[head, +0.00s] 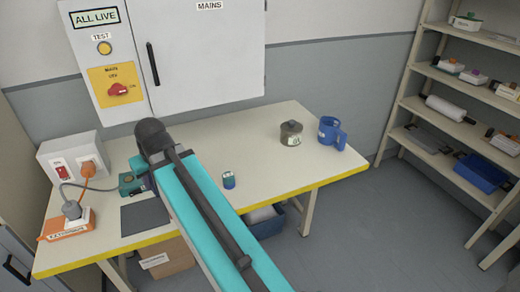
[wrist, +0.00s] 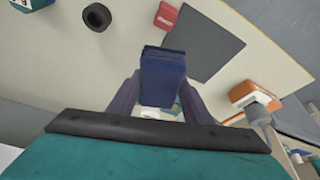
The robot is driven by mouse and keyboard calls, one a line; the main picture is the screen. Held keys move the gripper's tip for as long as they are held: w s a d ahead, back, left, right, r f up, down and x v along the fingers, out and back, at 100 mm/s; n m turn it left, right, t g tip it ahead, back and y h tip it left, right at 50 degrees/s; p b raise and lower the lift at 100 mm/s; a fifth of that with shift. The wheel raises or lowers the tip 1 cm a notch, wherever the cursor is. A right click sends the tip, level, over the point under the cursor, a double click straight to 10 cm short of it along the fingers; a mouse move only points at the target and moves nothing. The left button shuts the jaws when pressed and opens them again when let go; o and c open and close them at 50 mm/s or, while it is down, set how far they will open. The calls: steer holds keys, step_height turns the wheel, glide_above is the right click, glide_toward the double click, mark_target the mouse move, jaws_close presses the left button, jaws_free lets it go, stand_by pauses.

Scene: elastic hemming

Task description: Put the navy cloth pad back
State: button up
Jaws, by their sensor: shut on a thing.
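The navy cloth pad (wrist: 163,76) is a dark blue block in the wrist view. It sits between the two fingers of my gripper (wrist: 160,92), which is shut on it. The pad is over the pale table top, near a flat dark grey mat (wrist: 205,42). I cannot tell its exact height above the table. The same mat shows there (head: 145,217), left of my arm.
An orange extension block (head: 70,222) with plugs and a cable lies left, by a socket box (head: 75,165). A small teal-and-blue item (head: 228,180), a dark pot (head: 291,133) and a blue mug (head: 332,132) stand right. A black ring (wrist: 97,16) and a red piece (wrist: 166,17) lie nearby.

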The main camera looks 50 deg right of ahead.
steer(key=s+d+f+m+b, duration=0.1)
steer(key=s+d, duration=0.3)
steer(key=d, duration=0.8)
steer(key=s+d+f+m+h, duration=0.1)
steer(key=s+d, duration=0.3)
steer(key=d, duration=0.9)
steer(key=s+d+f+m+b, duration=0.1)
steer(key=s+d, duration=0.4)
steer(key=d, duration=0.8)
steer(key=shift+f+m+b, duration=0.3)
steer(key=shift+f, duration=0.15)
steer(key=shift+w+d+f+p, duration=0.25)
steer(key=shift+w+d+p, duration=0.35)
steer(key=shift+w+d, duration=1.05)
steer(key=shift+w+d+f+p, duration=0.2)
steer(key=shift+w+d+p, duration=0.65)
steer(key=shift+w, duration=1.35)
steer(key=shift+w+d+f+p, duration=0.3)
steer(key=shift+w+d, duration=1.3)
steer(key=shift+w, duration=0.35)
steer(key=shift+r, duration=0.1)
steer(key=shift+w+d, duration=0.45)
steer(key=shift+w, duration=0.2)
steer(key=shift+w+d+f+p, duration=0.15)
steer(key=shift+f+p, duration=0.1)
steer(key=shift+p, duration=0.2)
steer(key=shift+f+p, duration=0.65)
steer(key=shift+f, duration=0.75)
